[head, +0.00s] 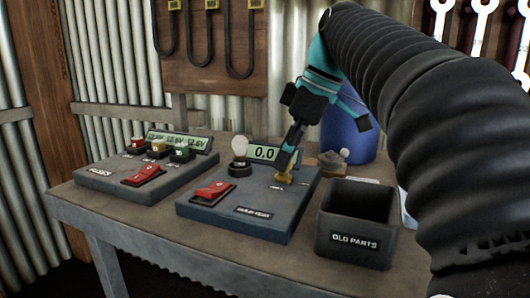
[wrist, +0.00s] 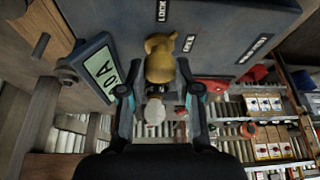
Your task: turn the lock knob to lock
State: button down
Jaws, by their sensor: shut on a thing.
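The brass lock knob (head: 284,178) stands on the right part of the grey test panel (head: 232,229), and it fills the middle of the wrist view (wrist: 160,58). My gripper (head: 287,168) reaches down to the knob from above. In the wrist view its two fingers (wrist: 157,80) lie on either side of the knob and are shut on it. A LOCK label (wrist: 162,11) and a second small label (wrist: 189,43), too small to read surely, sit beside the knob. Which label the knob points at, I cannot tell.
On the same panel are a bulb (head: 240,146), a display reading 0.0 (head: 263,153) and a red switch (head: 212,189). An OLD PARTS bin (head: 356,250) stands close on the right, a blue drum (head: 346,135) behind. Another panel (head: 128,180) lies left.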

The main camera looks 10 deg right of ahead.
jog(key=n+g, duration=0.1)
jog(key=n, duration=0.3)
jog(key=shift+w+n+g+y, duration=0.1)
jog(key=shift+n+g+y, duration=0.2)
jog(key=shift+g, duration=0.1)
jog(key=shift+f+n+g, duration=0.1)
jog(key=shift+n+g, duration=0.5)
jog(key=shift+n, duration=0.9)
jog(key=shift+f, duration=0.1)
jog(key=c, duration=0.8)
grip_release()
